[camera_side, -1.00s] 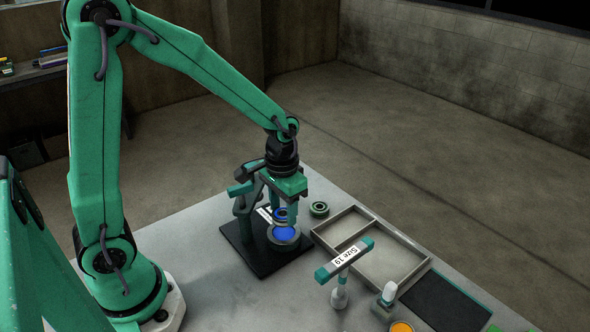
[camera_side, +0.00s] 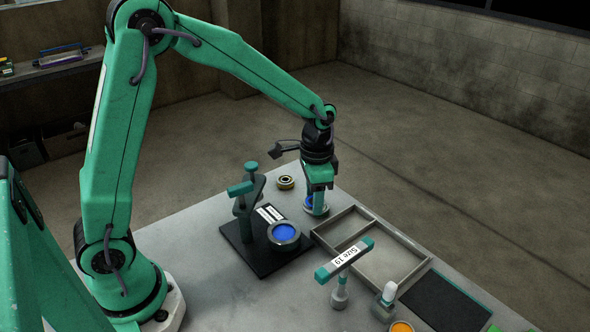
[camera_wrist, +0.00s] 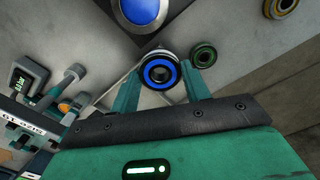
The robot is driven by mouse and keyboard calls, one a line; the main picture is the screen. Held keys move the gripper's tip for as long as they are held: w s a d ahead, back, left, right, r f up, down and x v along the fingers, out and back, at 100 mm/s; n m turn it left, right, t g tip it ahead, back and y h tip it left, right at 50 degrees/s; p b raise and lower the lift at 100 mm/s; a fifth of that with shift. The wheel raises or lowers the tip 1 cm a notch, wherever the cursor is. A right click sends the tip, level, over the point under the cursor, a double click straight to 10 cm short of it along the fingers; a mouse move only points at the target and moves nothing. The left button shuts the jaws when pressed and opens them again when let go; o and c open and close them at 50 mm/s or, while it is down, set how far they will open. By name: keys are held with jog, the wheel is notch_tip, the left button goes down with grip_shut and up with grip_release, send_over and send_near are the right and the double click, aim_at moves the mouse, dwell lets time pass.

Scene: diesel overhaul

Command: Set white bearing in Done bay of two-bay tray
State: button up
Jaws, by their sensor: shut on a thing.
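My gripper (camera_side: 316,205) is shut on a blue-ringed bearing (camera_wrist: 159,72) with a dark centre. In the wrist view it sits between my two fingertips. In the side view it is partly hidden by a finger, above the table near the tray's far left corner. I see no bearing marked white in either view. The grey two-bay tray (camera_side: 400,238) lies on the table, to the right of my gripper in the side view, with a divider across it. The visible parts of both bays look empty. I see no Done label.
A black fixture (camera_side: 245,208) holds a cup with a blue disc (camera_side: 285,232). A yellow-ringed bearing (camera_side: 286,182) lies behind it, and a green-ringed bearing (camera_wrist: 205,55) lies near my right finger.

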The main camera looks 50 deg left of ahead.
jog(key=w+d+r+m, duration=0.1)
jog(key=w+d+m, duration=0.2)
jog(key=w+m, duration=0.3)
jog(key=shift+w+d+m, duration=0.3)
jog(key=shift+w, duration=0.35)
send_near(344, 229)
jog(key=shift+f, duration=2.7)
jog(key=shift+f, duration=0.3)
jog(key=o, duration=1.3)
notch_tip(344, 229, up, 7)
